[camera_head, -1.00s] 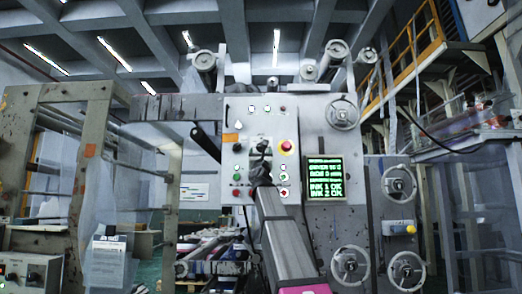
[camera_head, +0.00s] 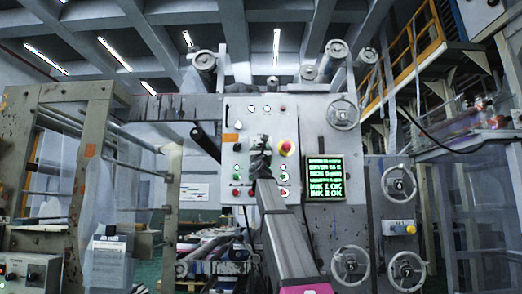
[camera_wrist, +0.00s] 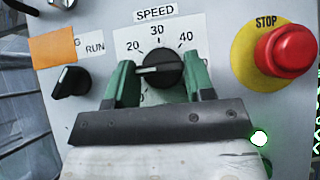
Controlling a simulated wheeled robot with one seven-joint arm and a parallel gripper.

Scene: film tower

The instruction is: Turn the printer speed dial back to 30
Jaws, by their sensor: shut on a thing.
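The black speed dial (camera_wrist: 160,68) sits on the pale panel under the SPEED label in the wrist view. Its white line lies nearly level, and its end points left, a little below the 20. The 30 mark stands above the dial and the 40 mark at its upper right. My gripper (camera_wrist: 160,80) has its green fingers on the left and right sides of the dial, shut on it. In the head view my gripper (camera_head: 260,147) is up against the control panel and hides the dial.
A red STOP button (camera_wrist: 288,50) on a yellow base is close to the right of the dial. A RUN selector knob (camera_wrist: 72,82) is at the left. A green text display (camera_head: 323,178) is right of the panel; handwheels (camera_head: 398,181) stand farther right.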

